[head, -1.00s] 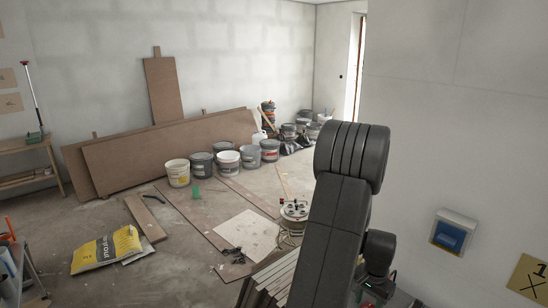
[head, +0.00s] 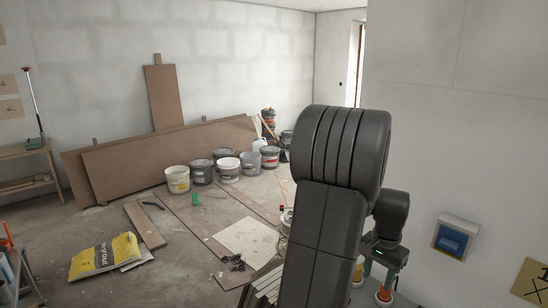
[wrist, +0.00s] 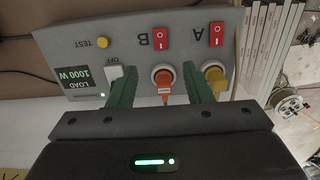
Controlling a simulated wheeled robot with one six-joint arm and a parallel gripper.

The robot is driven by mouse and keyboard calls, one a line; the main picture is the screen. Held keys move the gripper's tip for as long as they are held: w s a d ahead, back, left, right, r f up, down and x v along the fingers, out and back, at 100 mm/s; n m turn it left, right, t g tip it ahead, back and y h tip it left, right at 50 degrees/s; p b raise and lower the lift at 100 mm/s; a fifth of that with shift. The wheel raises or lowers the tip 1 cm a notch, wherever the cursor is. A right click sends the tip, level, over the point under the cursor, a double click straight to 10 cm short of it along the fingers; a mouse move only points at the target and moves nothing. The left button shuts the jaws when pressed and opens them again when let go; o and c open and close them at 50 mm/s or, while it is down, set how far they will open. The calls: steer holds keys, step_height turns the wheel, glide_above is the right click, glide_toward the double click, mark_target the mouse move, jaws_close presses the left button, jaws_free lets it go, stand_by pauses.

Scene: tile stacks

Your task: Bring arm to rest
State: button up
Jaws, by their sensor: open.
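My gripper (wrist: 162,92) is open in the wrist view, its two green fingers spread and empty. Between them shows an orange plug-like piece (wrist: 164,80) on a grey panel (wrist: 75,35); the fingers look apart from it. A yellow piece (wrist: 215,80) sits to its right, partly behind the right finger. In the head view my gripper (head: 378,273) hangs low at the end of my bent dark arm, with an orange-red piece (head: 383,297) below it. My arm hides much of the floor behind it.
The panel carries red switches A (wrist: 216,34) and B (wrist: 159,38) and a yellow TEST button (wrist: 103,43). A tile stack (wrist: 272,40) stands close on the right. A wall with a blue box (head: 452,240) is right of my arm. Buckets (head: 228,170) stand farther back.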

step_height(320, 180, down, 13)
steer(key=shift+a+p, duration=0.1)
steer(key=shift+p, duration=0.55)
steer(key=shift+f+b, duration=0.1)
steer(key=shift+b, duration=0.5)
steer(key=shift+s+a+t+h+b, duration=0.25)
steer(key=shift+t+h+b, duration=0.3)
steer(key=shift+b, duration=0.35)
steer(key=shift+t+h+b, duration=0.25)
steer(key=shift+h+b, duration=0.1)
steer(key=shift+b, duration=0.5)
steer(key=b, duration=0.3)
steer(key=t+h+b, duration=0.1)
steer(key=b, duration=0.2)
steer(key=shift+s+a+f+h+b, duration=0.1)
steer(key=shift+s+a+h+b, duration=0.1)
steer(key=shift+h+b, duration=0.15)
steer(key=v, duration=1.4)
steer(key=shift+p, duration=0.4)
steer(key=shift+s+d, duration=0.1)
steer(key=shift+s, duration=0.1)
